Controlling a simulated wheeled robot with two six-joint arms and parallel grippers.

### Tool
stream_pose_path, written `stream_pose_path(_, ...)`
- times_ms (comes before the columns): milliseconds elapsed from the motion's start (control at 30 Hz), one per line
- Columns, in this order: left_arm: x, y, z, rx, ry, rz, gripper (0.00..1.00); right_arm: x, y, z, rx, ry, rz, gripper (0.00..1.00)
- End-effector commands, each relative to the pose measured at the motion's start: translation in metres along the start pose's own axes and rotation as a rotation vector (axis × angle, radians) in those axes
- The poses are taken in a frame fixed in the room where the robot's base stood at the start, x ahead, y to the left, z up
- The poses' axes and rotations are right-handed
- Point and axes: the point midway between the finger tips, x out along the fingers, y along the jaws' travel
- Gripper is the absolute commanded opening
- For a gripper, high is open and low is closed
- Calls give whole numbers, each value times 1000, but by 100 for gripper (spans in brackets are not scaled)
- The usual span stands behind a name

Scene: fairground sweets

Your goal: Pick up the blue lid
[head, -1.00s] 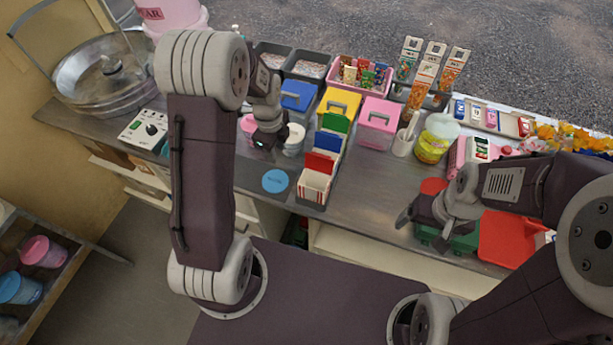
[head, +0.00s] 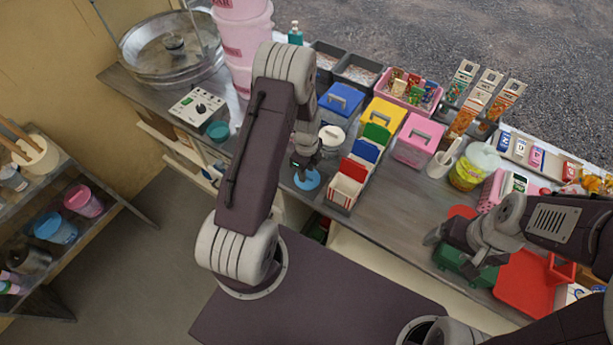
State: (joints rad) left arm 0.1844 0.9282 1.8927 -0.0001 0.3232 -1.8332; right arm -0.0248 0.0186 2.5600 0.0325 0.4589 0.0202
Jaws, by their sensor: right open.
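A flat round blue lid (head: 308,182) lies on the counter near its front edge, left of the box with the red and white cartons. My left gripper (head: 303,174) points down at the lid and covers part of its upper left side. The fingers are small and dark here, so I cannot tell whether they touch the lid or how far apart they are. My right gripper (head: 447,250) is open and empty, over a green object (head: 463,272) at the counter's front right.
A white-lidded jar (head: 331,136) stands just behind my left gripper. The carton box (head: 344,190) is close on the right. A teal round piece (head: 218,131) and a control box (head: 196,106) are to the left. Blue, yellow and pink boxes stand behind.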

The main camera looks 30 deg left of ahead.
Motion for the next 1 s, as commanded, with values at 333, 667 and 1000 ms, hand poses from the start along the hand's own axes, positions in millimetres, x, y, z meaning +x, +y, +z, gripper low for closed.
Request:
stream_pose_path(333,16,-1,0,0,-1,-3,35,-2,0,0,0,0,0,85)
stream_pose_path(667,16,-1,0,0,-1,-2,0,-2,0,0,0,0,0,85)
stream_pose_path(1000,-10,-2,0,0,-2,-8,0,3,0,0,0,0,0,85)
